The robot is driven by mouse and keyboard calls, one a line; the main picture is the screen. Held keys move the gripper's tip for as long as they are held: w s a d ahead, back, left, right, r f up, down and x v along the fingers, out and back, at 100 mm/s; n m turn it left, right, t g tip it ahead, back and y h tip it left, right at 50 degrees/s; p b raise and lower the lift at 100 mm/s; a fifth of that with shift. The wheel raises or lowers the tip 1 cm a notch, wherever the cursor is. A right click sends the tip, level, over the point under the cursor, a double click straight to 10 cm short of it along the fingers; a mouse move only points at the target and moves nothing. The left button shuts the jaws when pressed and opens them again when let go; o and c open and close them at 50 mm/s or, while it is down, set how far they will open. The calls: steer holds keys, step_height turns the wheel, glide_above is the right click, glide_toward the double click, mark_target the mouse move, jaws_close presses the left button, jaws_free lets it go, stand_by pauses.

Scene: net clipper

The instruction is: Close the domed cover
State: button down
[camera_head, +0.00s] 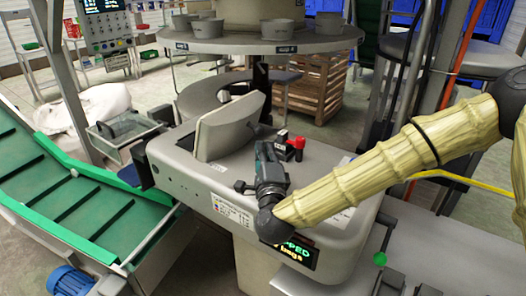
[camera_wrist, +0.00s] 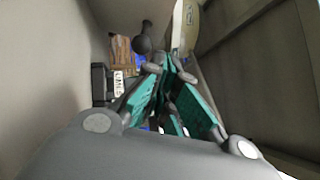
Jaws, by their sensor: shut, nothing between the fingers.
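The domed cover (camera_head: 228,127) is a grey-beige shell on top of the machine in the head view. It stands raised and tilted, with its lower edge by the machine top. My gripper (camera_head: 264,148) is just to the right of the cover, low over the machine top. I cannot tell whether it touches the cover. In the wrist view the teal fingers of my gripper (camera_wrist: 166,66) come together at the tips with nothing held. Large grey surfaces flank them there; I cannot tell which belongs to the cover.
A red and black switch block (camera_head: 290,147) sits right of my gripper on the machine top (camera_head: 325,172). A round table with grey bowls (camera_head: 262,38) is behind. A green conveyor (camera_head: 75,195) runs at left. A lit display (camera_head: 290,252) is on the machine's front.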

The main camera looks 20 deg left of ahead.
mark_target(256, 128)
steer(key=x, duration=0.2)
steer(key=a+p+x, duration=0.1)
steer(key=x, duration=0.2)
steer(key=p+x, duration=0.1)
steer(key=x, duration=0.2)
steer(key=shift+s+a+r, duration=0.15)
steer(key=shift+a+r, duration=0.15)
steer(key=shift+a, duration=0.1)
steer(key=shift+w+a+r, duration=0.15)
steer(key=shift+w+a, duration=0.1)
steer(key=shift+a, duration=0.3)
steer(key=shift+r, duration=0.1)
